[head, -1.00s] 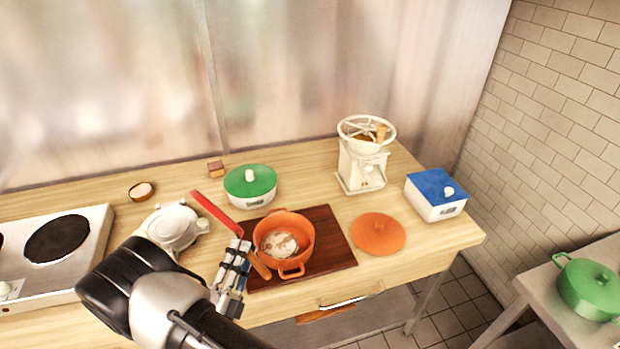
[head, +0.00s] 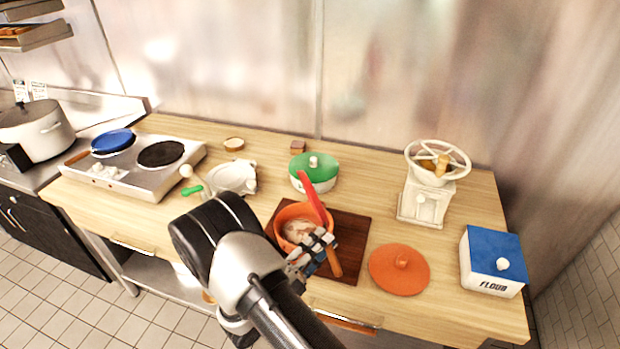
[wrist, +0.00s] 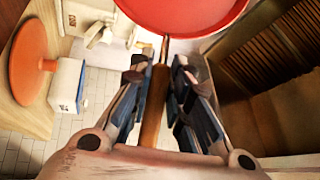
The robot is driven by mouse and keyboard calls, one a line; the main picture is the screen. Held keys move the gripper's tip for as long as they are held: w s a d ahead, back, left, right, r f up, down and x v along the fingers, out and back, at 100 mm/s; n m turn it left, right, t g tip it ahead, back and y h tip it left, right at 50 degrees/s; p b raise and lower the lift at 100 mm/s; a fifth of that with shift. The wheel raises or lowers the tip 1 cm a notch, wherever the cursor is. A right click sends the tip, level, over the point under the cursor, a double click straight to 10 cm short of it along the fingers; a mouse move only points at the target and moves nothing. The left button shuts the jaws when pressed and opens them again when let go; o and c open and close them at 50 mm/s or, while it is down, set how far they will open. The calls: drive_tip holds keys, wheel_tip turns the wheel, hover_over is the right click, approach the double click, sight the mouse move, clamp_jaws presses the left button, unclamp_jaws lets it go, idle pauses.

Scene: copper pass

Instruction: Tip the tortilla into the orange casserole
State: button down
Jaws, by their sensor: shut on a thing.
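My gripper (head: 318,252) is shut on the wooden handle (wrist: 151,110) of a red pan (head: 316,200). The pan is steeply tilted, seen nearly edge-on in the head view, and rises over the right part of the orange casserole (head: 283,217). In the wrist view the red pan (wrist: 185,14) shows a plain red face beyond the fingers. A pale, brownish-spotted round, seemingly the tortilla (head: 296,229), shows inside the open casserole. My gripper is at the casserole's front right and hides part of its rim.
The casserole stands on a dark board (head: 350,235). The orange lid (head: 399,270) lies to its right, the blue-lidded flour box (head: 492,262) farther right. A green-lidded pot (head: 313,175) is behind, a white mill (head: 426,197) at back right, a hotplate (head: 135,165) at left.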

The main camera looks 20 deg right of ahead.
drive_tip(key=s+r+m+g+y+p, duration=0.1)
drive_tip(key=m+g+y+p, duration=0.1)
drive_tip(key=m+y, duration=0.2)
drive_tip(key=d+r+m+g+y+p, duration=0.1)
drive_tip(key=r+m+g+y+p, duration=0.1)
drive_tip(key=m+g+y+p, duration=0.1)
drive_tip(key=s+d+r+m+g+y+p, duration=0.1)
drive_tip(key=r+m+g+y+p, duration=0.1)
drive_tip(key=m+g+y+p, duration=0.1)
drive_tip(key=shift+s+d+r+m+y, duration=0.2)
drive_tip(key=shift+s+m+y, duration=0.15)
drive_tip(key=shift+m+y, duration=0.5)
drive_tip(key=w+a+r+m+t+y+p, duration=0.2)
drive_tip(key=w+a+r+y+p, duration=0.2)
drive_tip(key=r, duration=0.6)
drive_tip(key=w+a+p, duration=0.1)
drive_tip(key=w+a, duration=0.1)
drive_tip(key=w, duration=0.1)
drive_tip(key=shift+w+a+r, duration=0.15)
drive_tip(key=shift+w+r, duration=0.15)
drive_tip(key=shift+r, duration=0.1)
drive_tip(key=shift+f+m, duration=0.1)
drive_tip(key=shift+m, duration=0.15)
